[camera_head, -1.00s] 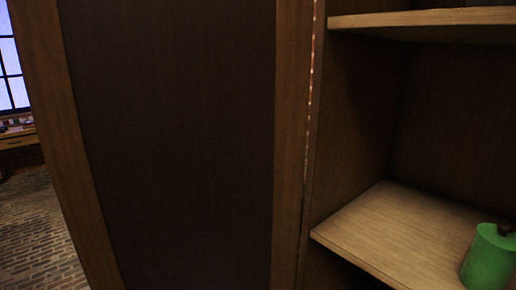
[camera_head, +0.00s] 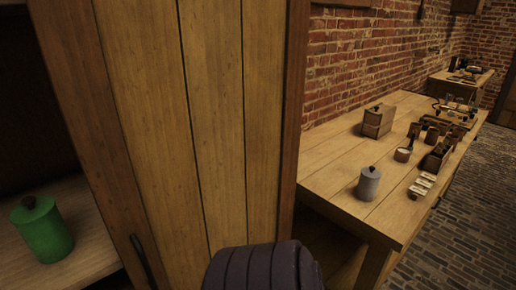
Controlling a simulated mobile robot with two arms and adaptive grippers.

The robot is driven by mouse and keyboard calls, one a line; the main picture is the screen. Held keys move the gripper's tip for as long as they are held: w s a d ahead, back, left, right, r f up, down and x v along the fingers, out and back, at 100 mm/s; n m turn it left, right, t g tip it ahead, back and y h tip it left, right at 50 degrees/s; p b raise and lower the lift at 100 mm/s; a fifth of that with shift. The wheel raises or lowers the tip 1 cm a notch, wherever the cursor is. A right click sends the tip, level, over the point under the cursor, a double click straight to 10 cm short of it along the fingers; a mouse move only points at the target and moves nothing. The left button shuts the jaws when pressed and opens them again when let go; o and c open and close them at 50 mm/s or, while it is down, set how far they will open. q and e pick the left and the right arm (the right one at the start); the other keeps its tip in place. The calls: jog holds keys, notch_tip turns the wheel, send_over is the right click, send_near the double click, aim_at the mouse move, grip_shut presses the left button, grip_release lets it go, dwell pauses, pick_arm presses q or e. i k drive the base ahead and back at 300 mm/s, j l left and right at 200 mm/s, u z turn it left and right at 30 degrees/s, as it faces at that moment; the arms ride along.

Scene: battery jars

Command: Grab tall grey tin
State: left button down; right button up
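A grey tin (camera_head: 368,184) with a dark knob on its lid stands upright near the front edge of the wooden table, beyond the cabinet door. It is fully visible and nothing touches it. A dark ribbed rounded part, probably of my own arm, shows at the bottom middle, well apart from the tin. Neither gripper's fingers are in view.
An open plank door (camera_head: 190,130) of a cabinet fills the left middle. A green jar (camera_head: 42,230) stands on the cabinet shelf (camera_head: 85,255). The wooden table (camera_head: 320,178) also holds a wooden box (camera_head: 378,121) and several small items. Brick floor (camera_head: 460,215) is free at right.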

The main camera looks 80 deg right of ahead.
aim_at(367, 188)
jog(key=z, duration=3.55)
